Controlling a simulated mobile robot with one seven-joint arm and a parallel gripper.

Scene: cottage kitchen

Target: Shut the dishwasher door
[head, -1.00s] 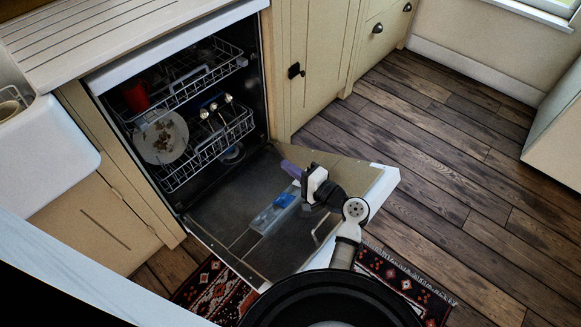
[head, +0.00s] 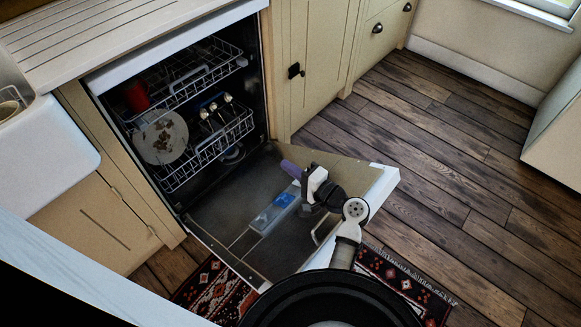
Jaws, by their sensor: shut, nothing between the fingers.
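The dishwasher door (head: 225,205) is folded down wide open, its inner face up, with a detergent compartment (head: 272,213) showing a blue patch. The dishwasher (head: 250,95) is open behind it, with an upper rack (head: 190,78) and a lower rack (head: 205,150) inside. My gripper (head: 290,168) is shut and empty, over the inner face of the door. Its purple fingertips point toward the dishwasher opening. Whether it touches the door I cannot tell. My arm hides part of the door's right and outer portion.
A red cup (head: 136,97) and a soiled plate (head: 161,138) stand in the racks, which sit inside the cavity. A patterned rug (head: 215,292) lies under the door. Cream cabinets (head: 318,60) stand to the right; the wooden floor (head: 450,170) there is clear.

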